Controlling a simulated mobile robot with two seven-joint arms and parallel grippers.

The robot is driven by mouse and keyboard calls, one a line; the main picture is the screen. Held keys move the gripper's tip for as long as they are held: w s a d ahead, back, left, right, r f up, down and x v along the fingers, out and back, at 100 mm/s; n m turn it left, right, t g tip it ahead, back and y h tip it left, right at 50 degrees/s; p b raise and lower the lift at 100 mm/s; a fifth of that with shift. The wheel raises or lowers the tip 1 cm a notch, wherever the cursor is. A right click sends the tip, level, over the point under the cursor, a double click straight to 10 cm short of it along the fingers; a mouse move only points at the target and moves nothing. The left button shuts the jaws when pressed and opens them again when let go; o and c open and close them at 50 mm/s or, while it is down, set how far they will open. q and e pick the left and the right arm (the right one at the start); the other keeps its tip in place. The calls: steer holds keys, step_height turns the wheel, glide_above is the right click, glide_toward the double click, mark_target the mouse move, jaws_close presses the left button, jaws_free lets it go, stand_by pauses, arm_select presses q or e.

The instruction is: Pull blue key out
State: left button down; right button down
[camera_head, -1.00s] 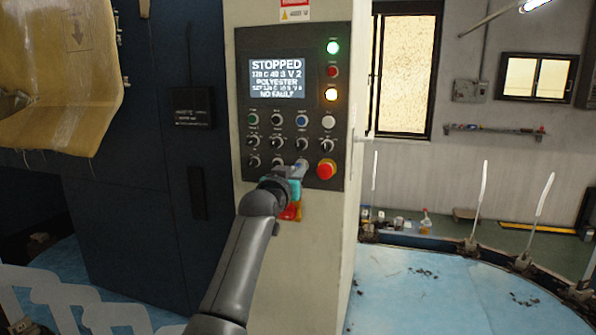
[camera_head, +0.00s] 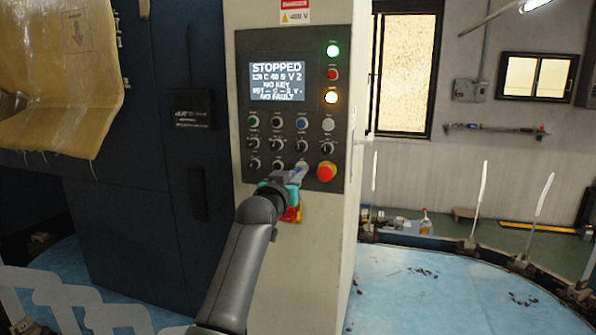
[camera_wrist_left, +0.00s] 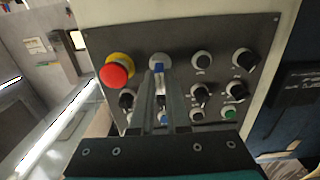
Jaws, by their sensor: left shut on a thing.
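My left gripper (camera_head: 299,168) reaches up to the lower row of the control panel (camera_head: 287,64), just left of the red emergency button. In the left wrist view its two long fingers (camera_wrist_left: 160,76) are close together on the blue key (camera_wrist_left: 158,66), of which only a small blue part shows between the tips. The fingers hide the rest of the key and most of its lock. I cannot tell how wide the gap between key and lock is. The screen (camera_head: 277,78) reads STOPPED, NO KEY and NO FAULT.
The red emergency button (camera_head: 326,171) sits close beside the fingertips, and it also shows in the left wrist view (camera_wrist_left: 115,73). Black knobs (camera_head: 278,164) are on the other side. The space right of the cabinet is open.

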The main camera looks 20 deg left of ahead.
arm_select(q)
steer(key=shift+s+p, duration=0.65)
steer(key=shift+s, duration=0.1)
steer(key=shift+s, duration=0.25)
steer(key=shift+s+p, duration=0.35)
steer(key=shift+p, duration=0.2)
steer(key=shift+s, duration=0.25)
steer(key=s+p, duration=0.5)
steer(key=s, duration=1.5)
steer(key=shift+a, duration=0.4)
